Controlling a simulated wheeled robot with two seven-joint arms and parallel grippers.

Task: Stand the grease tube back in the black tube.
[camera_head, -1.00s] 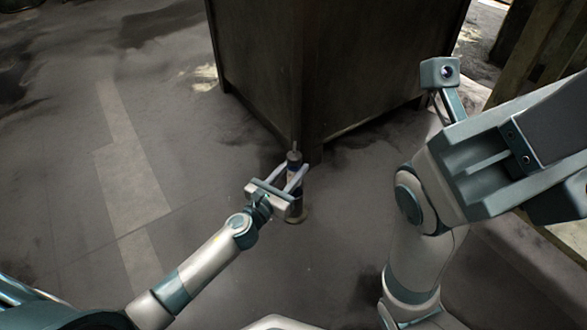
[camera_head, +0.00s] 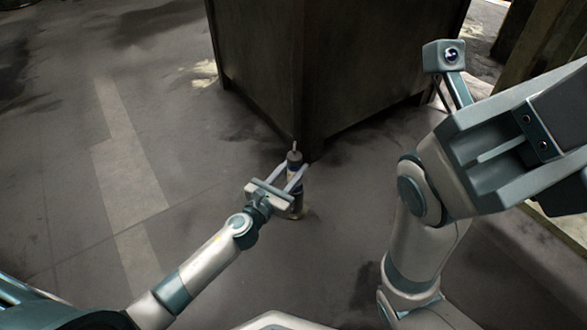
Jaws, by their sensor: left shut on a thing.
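The grease tube (camera_head: 294,160) is a slim dark cylinder with a thin nozzle on top. It stands upright between the fingers of my left gripper (camera_head: 292,178), which is shut on it. Below the fingers a dark cylinder with a brownish lower end (camera_head: 296,206) shows against the floor. I cannot tell whether this is the tube's lower part or the black tube around it. My right arm's end (camera_head: 480,165) is large and close at the right. Its fingers cannot be made out.
A big dark metal cabinet (camera_head: 270,70) stands just behind the grease tube, its near corner close to it. The grey floor (camera_head: 70,190) on the left is clear. A wooden structure (camera_head: 540,50) stands at the upper right.

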